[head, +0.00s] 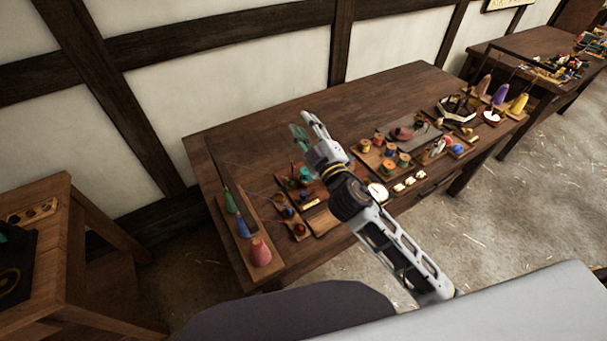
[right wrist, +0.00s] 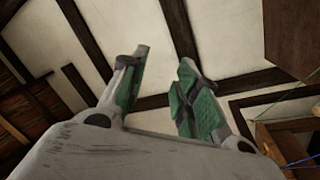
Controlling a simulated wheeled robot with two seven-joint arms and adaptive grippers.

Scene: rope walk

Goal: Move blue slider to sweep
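A narrow wooden board (head: 222,190) lies along the left end of the dark table. A blue cone-shaped piece (head: 243,226) stands on it between a green one (head: 230,202) and a red one (head: 260,252). It is the likeliest blue slider, but I cannot be sure. I cannot tell which place is the sweep. My right gripper (head: 304,127) is raised over the table, to the right of this board and apart from it. In the right wrist view its green-padded fingers (right wrist: 158,92) are spread, with nothing between them. My left gripper is out of view.
The table (head: 290,120) also carries trays of spools (head: 385,158), small white pieces (head: 410,182) and purple (head: 500,94) and yellow (head: 519,103) cones at the right. Its back left surface is bare. A wooden stand (head: 60,220) is at the left.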

